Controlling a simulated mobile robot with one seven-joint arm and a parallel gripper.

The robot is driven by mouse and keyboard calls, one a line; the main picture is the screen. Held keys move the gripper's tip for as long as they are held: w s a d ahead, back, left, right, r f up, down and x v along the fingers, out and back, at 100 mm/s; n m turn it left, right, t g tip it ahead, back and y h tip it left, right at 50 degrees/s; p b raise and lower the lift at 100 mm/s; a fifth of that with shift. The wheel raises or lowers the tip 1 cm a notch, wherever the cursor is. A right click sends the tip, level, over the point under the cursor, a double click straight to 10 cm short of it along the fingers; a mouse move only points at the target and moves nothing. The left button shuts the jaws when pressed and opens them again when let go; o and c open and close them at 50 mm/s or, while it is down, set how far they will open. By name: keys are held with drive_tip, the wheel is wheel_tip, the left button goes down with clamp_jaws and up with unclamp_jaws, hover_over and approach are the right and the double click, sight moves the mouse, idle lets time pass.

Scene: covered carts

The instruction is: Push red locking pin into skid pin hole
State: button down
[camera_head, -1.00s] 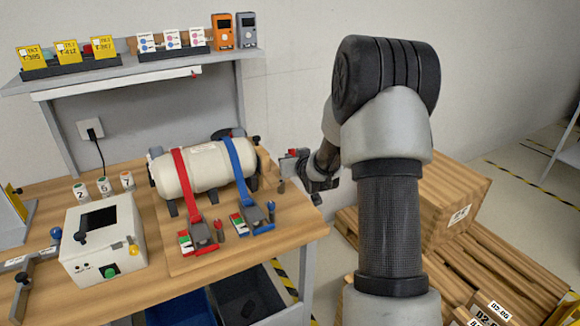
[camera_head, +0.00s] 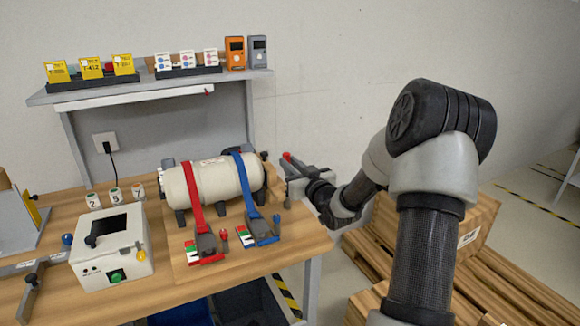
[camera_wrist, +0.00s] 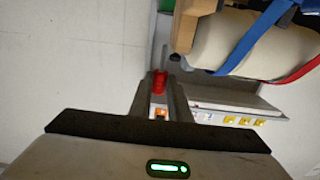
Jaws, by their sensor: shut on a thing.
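My gripper (camera_head: 296,173) is shut on a red locking pin (camera_head: 287,156), beyond the right end of the tank. In the wrist view the red pin (camera_wrist: 159,82) shows between the two fingertips (camera_wrist: 161,98). The white tank (camera_head: 212,181) rests on black feet on a wooden skid board (camera_head: 182,248), under a red strap (camera_head: 192,192) and a blue strap (camera_head: 246,184). I cannot make out the skid pin hole.
A white control box (camera_head: 110,262) with a screen and green button stands left of the skid. Numbered cups (camera_head: 115,194) stand behind it. A shelf (camera_head: 150,86) with cards and handheld devices is above. Wooden pallets (camera_head: 480,290) lie right of the bench.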

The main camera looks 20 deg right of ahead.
drive_tip(key=shift+f, duration=0.1)
wheel_tip(320, 180, down, 6)
drive_tip(key=b, duration=0.5)
drive_tip(key=shift+r+b, duration=0.2)
drive_tip(key=shift+b, duration=0.15)
drive_tip(key=shift+b, duration=0.7)
idle(1.5)
drive_tip(key=shift+f+b, duration=1.6)
drive_tip(key=shift+f, duration=0.15)
drive_tip(key=shift+s+r, duration=0.1)
drive_tip(key=shift+r, duration=0.05)
wheel_tip(320, 180, up, 2)
drive_tip(key=shift+r+p, duration=0.15)
drive_tip(key=shift+p, duration=0.55)
drive_tip(key=shift+b, duration=0.65)
idle(1.2)
